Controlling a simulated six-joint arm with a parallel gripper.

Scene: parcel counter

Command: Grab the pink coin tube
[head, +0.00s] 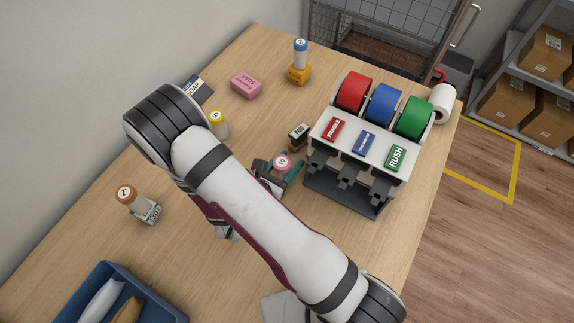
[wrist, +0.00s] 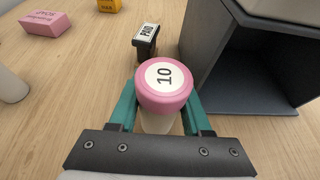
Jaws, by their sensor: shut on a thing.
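The pink coin tube (wrist: 165,98) has a pink cap with a white disc marked 10 and a pale body below. In the wrist view it stands between the two teal fingers of my gripper (wrist: 160,112), which are shut on it. In the head view the tube's pink top (head: 283,162) shows just past my arm, with the teal fingers of my gripper (head: 282,170) around it. Its lower body is mostly hidden, so I cannot tell whether it touches the table.
The tape dispenser (head: 358,148) with red, blue and green rolls stands close on the right. A small black PAID stamp (wrist: 147,40) is just beyond the tube. A pink soap box (head: 246,86), a yellow-topped tube (head: 217,122) and a blue bin (head: 165,312) also stand on the table.

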